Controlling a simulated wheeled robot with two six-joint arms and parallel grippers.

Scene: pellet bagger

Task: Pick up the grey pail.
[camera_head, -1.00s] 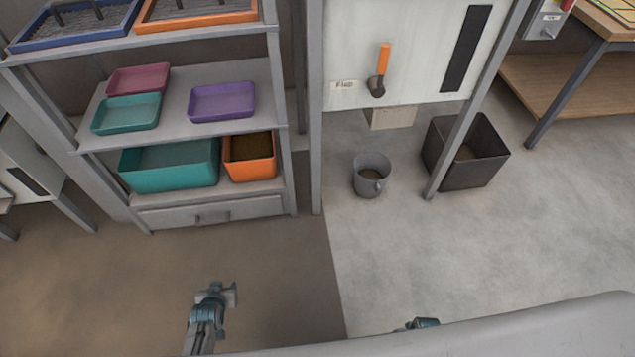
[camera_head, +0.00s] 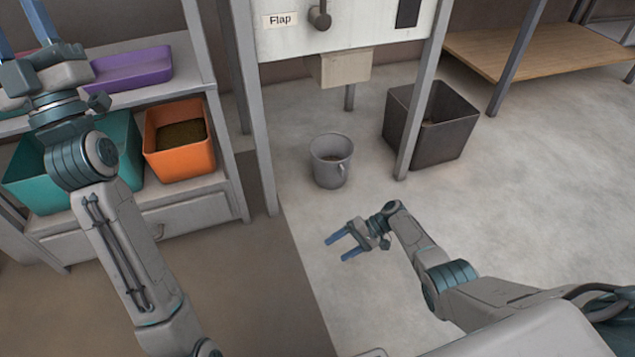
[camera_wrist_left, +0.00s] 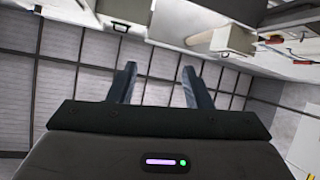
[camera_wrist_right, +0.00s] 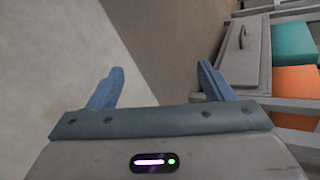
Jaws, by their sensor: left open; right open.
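The grey pail (camera_head: 331,160) stands upright on the pale floor below the machine's spout, with its handle on the front right side. Something brownish shows inside it. My right gripper (camera_head: 338,246) is open and empty, in front of the pail and apart from it, its fingers pointing left. In the right wrist view the right gripper (camera_wrist_right: 160,88) has only floor and the shelf unit ahead, with no pail in view. My left gripper (camera_head: 35,28) is raised in front of the shelf at the upper left. It also shows open and empty in the left wrist view (camera_wrist_left: 160,85).
The machine with the Flap label (camera_head: 281,19) has legs on both sides of the pail; its spout (camera_head: 345,68) hangs above and behind. A dark bin (camera_head: 455,137) stands right of the pail. The shelf holds an orange bin (camera_head: 166,155). The floor (camera_head: 500,220) at right is clear.

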